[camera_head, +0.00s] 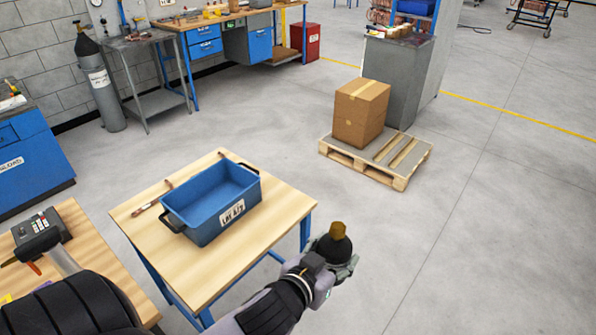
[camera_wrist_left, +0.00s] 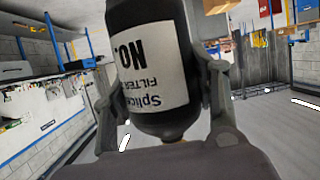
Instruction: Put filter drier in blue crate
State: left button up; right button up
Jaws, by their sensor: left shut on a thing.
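The filter drier (camera_head: 334,245) is a dark cylinder with a copper-coloured stub on top. My left gripper (camera_head: 335,266) is shut on it and holds it to the right of the small table, beyond its front right edge. In the left wrist view the filter drier (camera_wrist_left: 153,62) shows its white label, upside down, between the two fingers of the left gripper (camera_wrist_left: 165,105). The blue crate (camera_head: 210,203) stands on the wooden-topped table (camera_head: 270,228), with a white label on its front. The crate's visible inside looks empty. My right gripper is not in view.
A thin tool (camera_head: 152,200) lies on the table left of the crate. Another wooden surface (camera_head: 95,250) with a dark device (camera_head: 42,231) is at lower left. A cardboard box (camera_head: 361,112) stands on a pallet (camera_head: 395,165) behind. Floor at right is clear.

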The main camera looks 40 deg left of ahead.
aim_at(196, 217)
jog(key=i+z, duration=0.15)
jog(key=i, duration=1.65)
jog(key=i+u, duration=0.4)
jog(key=i, duration=0.2)
jog(key=i+u, duration=0.4)
jog(key=i, duration=0.2)
jog(key=i+l+u, duration=0.35)
jog(key=i, duration=0.2)
jog(key=i+j+u, duration=0.15)
jog(key=u, duration=0.25)
jog(key=i+u, duration=0.6)
jog(key=u, duration=0.2)
jog(key=i+u, duration=0.25)
jog(key=u, duration=0.15)
jog(key=i+l+u, duration=0.2)
jog(key=u, duration=0.2)
jog(key=i+j+u, duration=0.1)
jog(key=i+u, duration=0.2)
jog(key=u, duration=0.15)
jog(key=i+u, duration=0.25)
jog(key=u, duration=0.2)
jog(key=i+l+u, duration=0.15)
jog(key=i+u, duration=0.15)
jog(key=u, duration=0.15)
jog(key=i+l+u, duration=0.2)
jog(key=u, duration=0.25)
jog(key=i, duration=0.05)
